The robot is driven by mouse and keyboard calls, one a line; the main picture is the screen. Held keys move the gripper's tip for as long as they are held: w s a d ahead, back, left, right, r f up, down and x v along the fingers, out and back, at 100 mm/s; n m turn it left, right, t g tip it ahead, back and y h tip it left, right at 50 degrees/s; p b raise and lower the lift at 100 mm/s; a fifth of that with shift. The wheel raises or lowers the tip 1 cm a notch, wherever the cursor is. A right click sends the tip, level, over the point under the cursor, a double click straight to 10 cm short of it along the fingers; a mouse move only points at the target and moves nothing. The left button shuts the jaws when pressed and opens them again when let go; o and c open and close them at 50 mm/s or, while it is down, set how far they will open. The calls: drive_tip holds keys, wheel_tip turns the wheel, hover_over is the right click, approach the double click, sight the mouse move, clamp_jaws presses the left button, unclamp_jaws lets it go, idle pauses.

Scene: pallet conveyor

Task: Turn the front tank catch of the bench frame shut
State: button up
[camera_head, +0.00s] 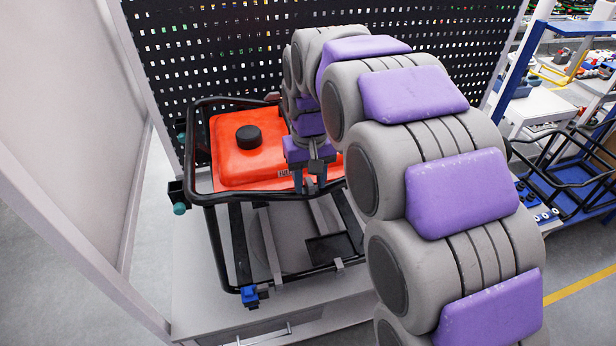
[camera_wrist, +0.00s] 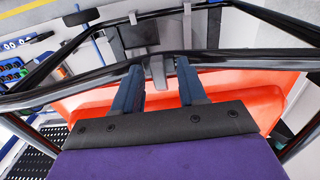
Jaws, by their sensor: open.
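The black tubular bench frame (camera_head: 222,199) stands on a light bench and holds a red tank (camera_head: 232,172) with a black cap (camera_head: 248,137). My gripper (camera_head: 311,188) is at the frame's front upper bar, at the tank's front right. In the wrist view my gripper (camera_wrist: 160,78) is open, its two dark fingers reaching to the black bar (camera_wrist: 225,58). A small grey catch (camera_wrist: 157,70) sits at the bar between the fingertips, with a gap to each finger. The red tank (camera_wrist: 88,104) lies under the fingers. My gripper largely hides the catch in the head view.
A blue clamp (camera_head: 249,296) sits on the frame's lower front bar, and a teal knob (camera_head: 180,208) sticks out at left. A black perforated panel (camera_head: 200,50) stands behind. A blue cart (camera_head: 570,200) with another black frame is at right.

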sight(308, 183)
wheel_tip(308, 183, up, 17)
drive_tip(key=p, duration=0.3)
drive_tip(key=shift+a+r, duration=0.15)
idle(0.3)
idle(0.4)
drive_tip(key=s+d+f+m+b, duration=0.1)
drive_tip(key=s+d+f+b, duration=0.3)
drive_tip(key=s+f, duration=0.6)
drive_tip(key=s+d+f+m+g+b, duration=0.1)
drive_tip(key=s+d+f+b, duration=0.4)
drive_tip(key=s+f, duration=0.6)
drive_tip(key=s+d+f+m+b, duration=0.1)
drive_tip(key=s+d+f+b, duration=0.4)
drive_tip(key=s+f, duration=0.5)
wheel_tip(308, 183, down, 4)
drive_tip(key=shift+s+d+r+g+b, duration=0.25)
drive_tip(key=shift+s+g+b, duration=0.15)
drive_tip(key=shift+b, duration=0.25)
